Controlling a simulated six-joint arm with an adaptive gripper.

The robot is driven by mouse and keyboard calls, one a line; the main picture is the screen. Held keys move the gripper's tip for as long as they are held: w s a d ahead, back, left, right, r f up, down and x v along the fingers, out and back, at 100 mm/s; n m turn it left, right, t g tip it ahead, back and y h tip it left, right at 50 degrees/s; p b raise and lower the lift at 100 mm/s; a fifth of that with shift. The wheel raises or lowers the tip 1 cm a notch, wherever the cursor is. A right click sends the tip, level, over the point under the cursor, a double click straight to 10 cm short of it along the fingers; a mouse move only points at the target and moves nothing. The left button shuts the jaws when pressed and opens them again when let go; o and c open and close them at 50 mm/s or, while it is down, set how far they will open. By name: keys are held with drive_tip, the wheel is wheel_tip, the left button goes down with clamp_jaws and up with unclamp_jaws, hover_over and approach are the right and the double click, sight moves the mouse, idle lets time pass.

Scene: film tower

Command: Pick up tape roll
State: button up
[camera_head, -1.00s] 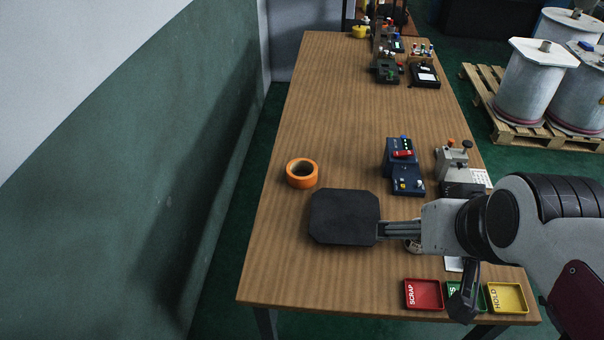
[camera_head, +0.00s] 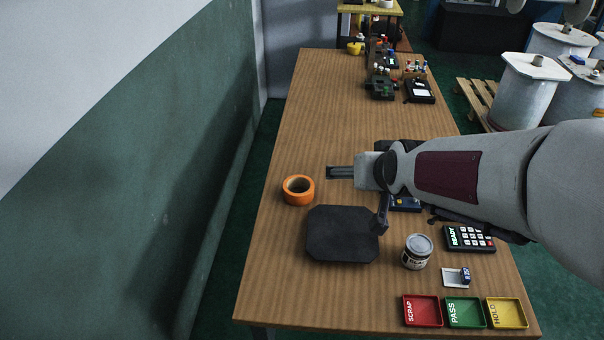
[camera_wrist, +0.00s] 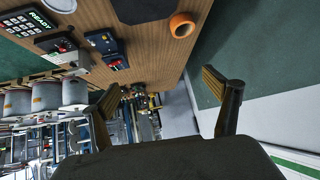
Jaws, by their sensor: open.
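The orange tape roll (camera_head: 298,190) lies flat on the wooden table (camera_head: 330,110), near its left edge and just behind a dark square plate (camera_head: 343,234). It also shows at the top of the wrist view (camera_wrist: 182,25). My gripper (camera_head: 330,172) is to the right of the tape roll in the head view and apart from it. In the wrist view my gripper (camera_wrist: 157,92) has its two fingers spread wide, with nothing between them. My arm hides part of the table's right side.
A can (camera_head: 417,251), a keypad device (camera_head: 469,239) and red (camera_head: 422,311), green (camera_head: 464,312) and yellow (camera_head: 506,313) trays stand at the front right. A blue device (camera_head: 405,203) is partly under my arm. The table's middle beyond the roll is clear.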

drive_tip(key=w+a+f+t, duration=0.2)
drive_tip(key=w+a+f, duration=0.6)
drive_tip(key=w+f, duration=0.3)
drive_tip(key=n+t, duration=0.1)
drive_tip(key=t, duration=0.2)
approach(297, 181)
drive_tip(key=shift+s+d+r+y, duration=0.2)
drive_tip(key=shift+s+d+r, duration=0.15)
drive_tip(key=shift+s+r, duration=0.25)
drive_tip(key=shift+s+d+r+y, duration=0.2)
drive_tip(key=shift+s+d+r, duration=0.15)
drive_tip(key=shift+s+r, duration=0.25)
drive_tip(key=shift+x, duration=1.3)
drive_tip(key=shift+f, duration=0.15)
drive_tip(key=shift+w+a+f, duration=0.25)
drive_tip(key=shift+w+f, duration=0.7)
drive_tip(key=shift+w, duration=0.15)
drive_tip(key=shift+x, duration=1.15)
